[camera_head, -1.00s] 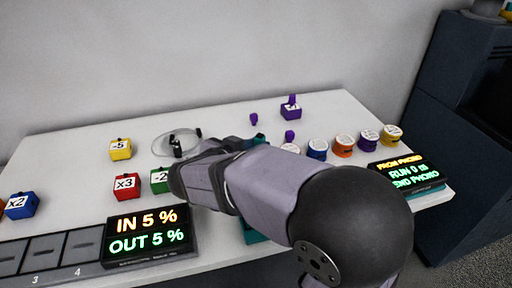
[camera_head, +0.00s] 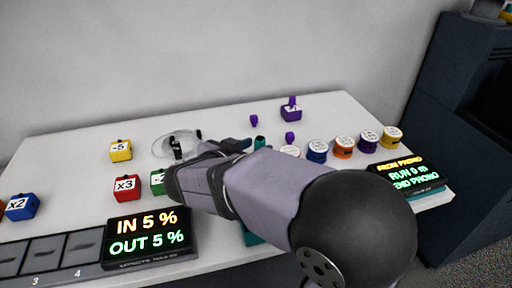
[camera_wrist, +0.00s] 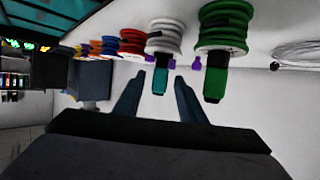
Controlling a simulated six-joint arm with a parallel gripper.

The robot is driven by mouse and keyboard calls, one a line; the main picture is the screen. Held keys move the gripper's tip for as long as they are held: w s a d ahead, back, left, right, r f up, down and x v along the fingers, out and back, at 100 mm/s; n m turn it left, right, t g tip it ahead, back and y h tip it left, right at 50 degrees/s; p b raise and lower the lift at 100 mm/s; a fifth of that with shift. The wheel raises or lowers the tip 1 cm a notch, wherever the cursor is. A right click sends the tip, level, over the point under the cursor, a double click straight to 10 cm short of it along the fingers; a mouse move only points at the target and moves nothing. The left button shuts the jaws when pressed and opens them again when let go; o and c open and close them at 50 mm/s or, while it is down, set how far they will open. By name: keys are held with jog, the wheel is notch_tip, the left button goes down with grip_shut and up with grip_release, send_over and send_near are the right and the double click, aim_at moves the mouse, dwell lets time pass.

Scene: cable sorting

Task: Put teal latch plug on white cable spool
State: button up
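In the wrist view the teal plug (camera_wrist: 160,80), with a dark upper part, shows in the gap between my two fingers. The white cable spool (camera_head: 290,151) is partly hidden by my arm in the head view. In the wrist view the white spool (camera_wrist: 166,37) appears directly behind the plug; I cannot tell whether they touch. My gripper (camera_wrist: 159,76) is open, with visible gaps on both sides of the plug.
A green spool with a green plug (camera_wrist: 214,84) is close right of my fingers in the wrist view. Blue (camera_head: 317,150), orange (camera_head: 344,147) and other spools line the right. Displays (camera_head: 150,236) stand along the front edge.

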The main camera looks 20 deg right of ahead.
jog(key=p+v, duration=0.1)
jog(key=v, duration=1)
jog(key=shift+r, duration=0.1)
